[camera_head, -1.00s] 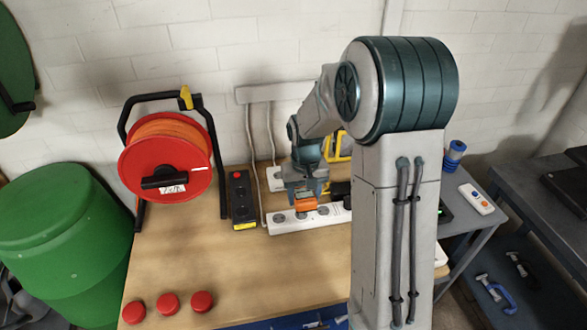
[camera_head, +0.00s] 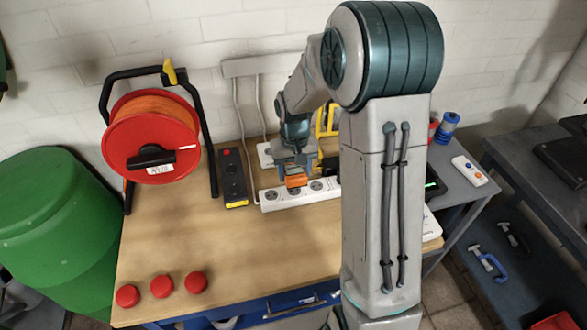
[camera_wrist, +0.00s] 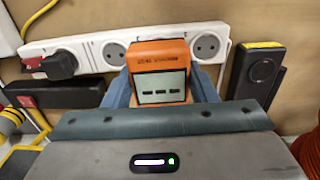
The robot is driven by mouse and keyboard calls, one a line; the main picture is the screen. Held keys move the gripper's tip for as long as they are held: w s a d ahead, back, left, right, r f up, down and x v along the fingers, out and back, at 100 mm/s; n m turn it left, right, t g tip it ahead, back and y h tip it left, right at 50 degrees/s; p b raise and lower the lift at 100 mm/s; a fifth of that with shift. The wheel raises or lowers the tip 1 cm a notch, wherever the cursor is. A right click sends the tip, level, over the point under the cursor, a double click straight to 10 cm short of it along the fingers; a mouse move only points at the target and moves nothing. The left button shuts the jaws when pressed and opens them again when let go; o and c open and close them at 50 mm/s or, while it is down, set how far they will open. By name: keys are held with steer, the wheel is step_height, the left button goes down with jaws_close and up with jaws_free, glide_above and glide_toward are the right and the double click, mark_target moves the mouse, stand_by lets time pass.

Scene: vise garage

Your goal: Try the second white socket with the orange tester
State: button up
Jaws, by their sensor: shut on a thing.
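My gripper (camera_head: 296,170) is shut on the orange tester (camera_head: 296,181), above the white socket strip (camera_head: 268,204) on the bench. In the wrist view the tester (camera_wrist: 157,65) sits between the two fingers, its grey screen showing dashes. The white strip (camera_wrist: 95,42) runs behind it. A black plug (camera_wrist: 60,66) fills the strip's left end in that view. An open socket (camera_wrist: 115,52) shows left of the tester and another (camera_wrist: 207,45) right of it. The tester hides the part between. I cannot tell whether the tester touches a socket.
A black strip with a red button (camera_head: 233,178) lies left of the white strip. A red cable reel (camera_head: 150,140) stands at the back left. Several red caps, one here (camera_head: 162,286), lie at the front left. The bench's middle front is clear.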

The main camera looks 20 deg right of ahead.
mark_target(295, 191)
steer(key=shift+f+b, duration=1)
steer(key=shift+f, duration=0.8)
steer(key=shift+s+f+b, duration=0.1)
steer(key=shift+f+b, duration=0.55)
steer(key=shift+b, duration=0.1)
stand_by(0.9)
steer(key=o, duration=1.5)
steer(key=shift+r, duration=0.1)
step_height(295, 191, up, 14)
steer(key=shift+f+b, duration=0.15)
steer(key=shift+b, duration=0.3)
steer(key=s+t, duration=0.3)
steer(key=s, duration=1.8)
steer(key=shift+r, duration=0.3)
